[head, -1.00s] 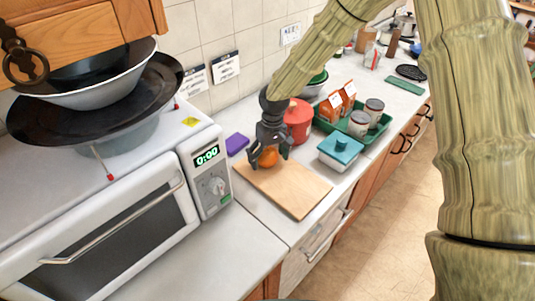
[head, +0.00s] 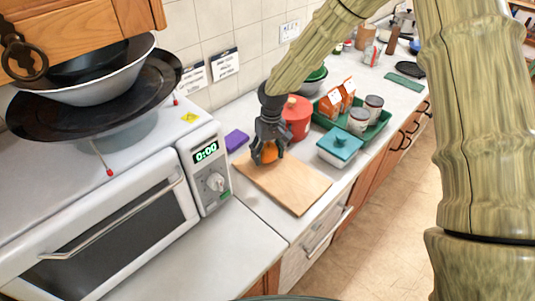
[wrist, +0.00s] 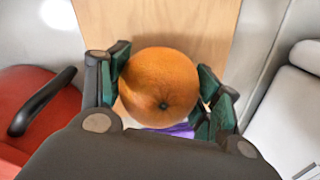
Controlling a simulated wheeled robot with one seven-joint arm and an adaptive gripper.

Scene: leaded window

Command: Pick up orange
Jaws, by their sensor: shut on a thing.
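The orange (head: 270,153) is at the far left part of the wooden cutting board (head: 295,190). My gripper (head: 268,158) is shut on it from above. In the wrist view the orange (wrist: 160,88) sits between the green finger pads of my gripper (wrist: 163,98), with a pad against each side. The board (wrist: 190,22) shows behind the orange. I cannot tell whether the orange touches the board or is slightly above it.
A red pot (head: 297,118) stands close behind my gripper. A teal-lidded box (head: 340,149) and a green tray (head: 377,131) with cans are to the right. A purple block (head: 236,139) and the microwave (head: 140,215) are to the left. The board's near part is clear.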

